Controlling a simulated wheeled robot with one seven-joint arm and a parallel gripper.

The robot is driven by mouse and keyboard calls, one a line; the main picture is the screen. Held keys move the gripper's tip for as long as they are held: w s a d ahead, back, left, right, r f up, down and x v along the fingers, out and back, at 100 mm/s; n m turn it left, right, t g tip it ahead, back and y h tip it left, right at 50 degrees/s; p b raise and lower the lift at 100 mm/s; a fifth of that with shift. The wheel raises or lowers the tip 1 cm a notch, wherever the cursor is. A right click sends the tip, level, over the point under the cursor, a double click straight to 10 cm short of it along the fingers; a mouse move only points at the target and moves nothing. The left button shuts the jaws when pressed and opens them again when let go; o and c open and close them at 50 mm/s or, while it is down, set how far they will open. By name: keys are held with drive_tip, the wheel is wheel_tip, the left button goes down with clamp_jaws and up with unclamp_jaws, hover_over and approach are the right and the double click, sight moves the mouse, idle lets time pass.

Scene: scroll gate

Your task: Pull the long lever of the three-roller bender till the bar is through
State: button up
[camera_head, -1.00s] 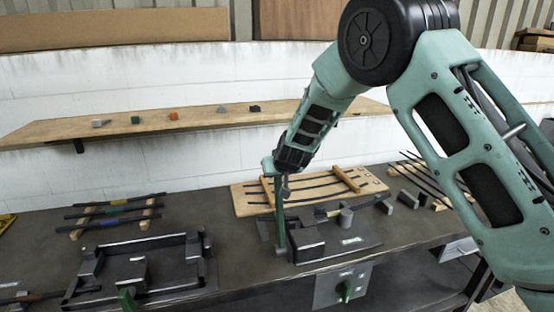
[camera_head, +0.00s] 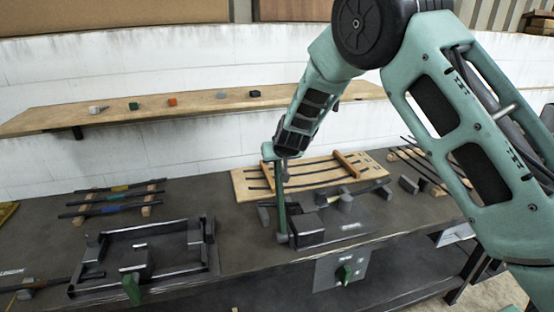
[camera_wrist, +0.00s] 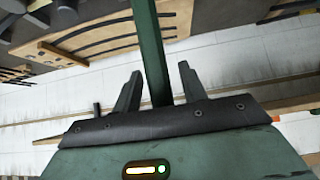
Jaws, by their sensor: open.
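The long green lever (camera_head: 281,205) stands nearly upright at the left side of the three-roller bender (camera_head: 310,228), a dark machine on the bench. A bar (camera_head: 365,189) with a pale yellow mark lies by the rollers at the machine's back; how far it is through is too small to tell. My gripper (camera_head: 283,157) is at the lever's upper end. In the wrist view, the lever (camera_wrist: 150,50) runs between the two fingers of my gripper (camera_wrist: 159,84). The fingers are open, with gaps visible on both sides of it.
A wooden board (camera_head: 310,172) with curved dark bars lies behind the bender. A dark frame fixture (camera_head: 145,260) with a green handle is at the left. A wall shelf (camera_head: 200,107) holds small blocks.

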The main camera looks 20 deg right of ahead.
drive_tip(key=v, duration=1.7)
drive_tip(key=shift+s, duration=0.2)
drive_tip(key=shift+r, duration=0.1)
